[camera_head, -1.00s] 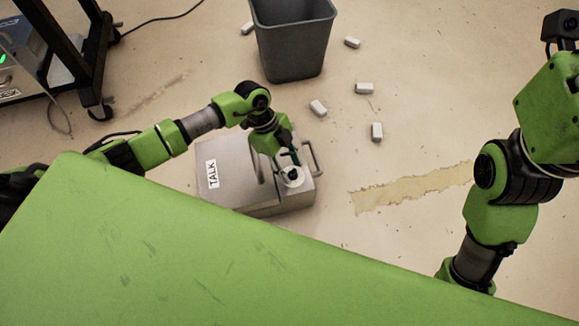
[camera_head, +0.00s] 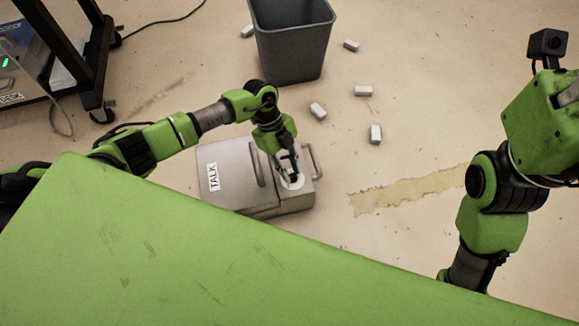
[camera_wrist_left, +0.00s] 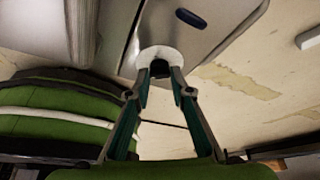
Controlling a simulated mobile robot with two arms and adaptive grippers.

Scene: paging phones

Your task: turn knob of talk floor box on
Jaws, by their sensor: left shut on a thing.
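The talk floor box (camera_head: 230,160) is a grey metal box on the floor with a white TALK label (camera_head: 213,177) and metal handles. On its right part is a round white dial plate (camera_head: 293,182), which also shows in the left wrist view (camera_wrist_left: 160,53). The small black knob (camera_wrist_left: 160,68) is at the plate's centre. My left gripper (camera_head: 288,172) is over the plate, and its fingertips (camera_wrist_left: 160,72) are shut on the knob from both sides. The fingers hide much of the knob, so I cannot tell its setting. My right gripper is out of view.
A dark grey bin (camera_head: 291,45) stands behind the box. Several small white blocks (camera_head: 375,134) lie on the floor to the right. A black wheeled frame (camera_head: 85,60) is at the upper left. A tan floor patch (camera_head: 405,190) lies right of the box.

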